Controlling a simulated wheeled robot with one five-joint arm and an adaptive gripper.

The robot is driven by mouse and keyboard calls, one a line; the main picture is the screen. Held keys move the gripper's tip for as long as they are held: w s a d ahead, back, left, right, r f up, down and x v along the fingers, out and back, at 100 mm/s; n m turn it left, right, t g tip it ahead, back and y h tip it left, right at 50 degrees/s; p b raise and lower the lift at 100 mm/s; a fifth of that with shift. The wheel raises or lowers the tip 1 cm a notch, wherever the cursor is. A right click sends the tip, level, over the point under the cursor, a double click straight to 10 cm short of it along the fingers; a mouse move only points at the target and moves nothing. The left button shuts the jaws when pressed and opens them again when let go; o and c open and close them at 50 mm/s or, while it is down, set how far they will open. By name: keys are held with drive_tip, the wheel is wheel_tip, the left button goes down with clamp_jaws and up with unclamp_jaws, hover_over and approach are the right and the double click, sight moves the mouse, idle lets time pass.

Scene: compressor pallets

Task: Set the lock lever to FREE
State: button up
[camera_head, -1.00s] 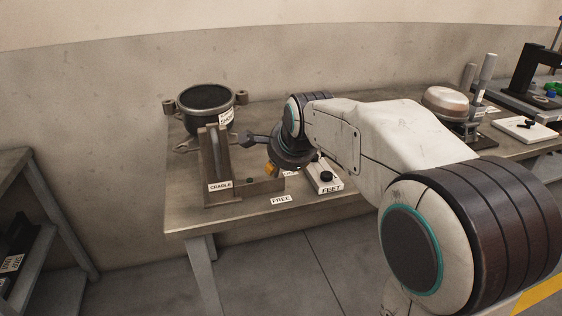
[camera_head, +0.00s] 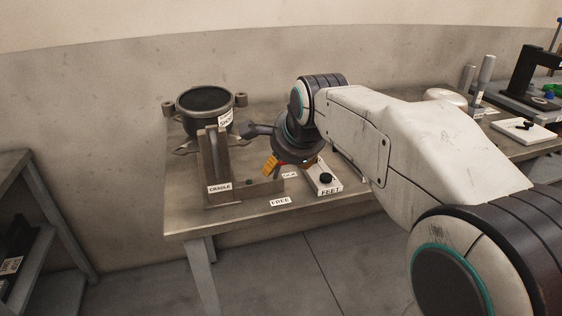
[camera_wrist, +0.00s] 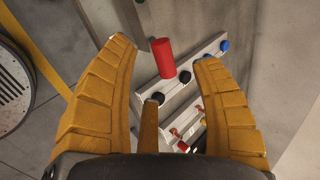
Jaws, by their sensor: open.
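In the wrist view, a red cylinder (camera_wrist: 163,58), which looks like the lever's grip, stands between and beyond the yellow fingers of my gripper (camera_wrist: 165,75). The fingers are spread, with a visible gap to the red grip on either side in the picture; I cannot tell the depth gap. In the head view my gripper (camera_head: 272,165) hangs above the table near the cradle. The lever is mostly hidden there by my gripper and wrist, so its setting cannot be read. The FREE label (camera_head: 280,201) is on the table's front edge.
The white FEET block (camera_head: 325,183) with a black knob is close on the right. The floor before the table is clear.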

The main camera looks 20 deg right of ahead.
drive_tip(key=v, duration=0.7)
drive_tip(key=shift+s+r, duration=0.1)
idle(0.4)
drive_tip(key=s+f+n+g+p, duration=0.1)
drive_tip(key=s+n+g+p, duration=0.3)
drive_tip(key=s+n+p, duration=1.4)
drive_tip(key=s, duration=0.2)
drive_tip(key=shift+s+a+g+p, duration=0.15)
drive_tip(key=shift+s+g+p, duration=0.15)
drive_tip(key=shift+s+g, duration=0.1)
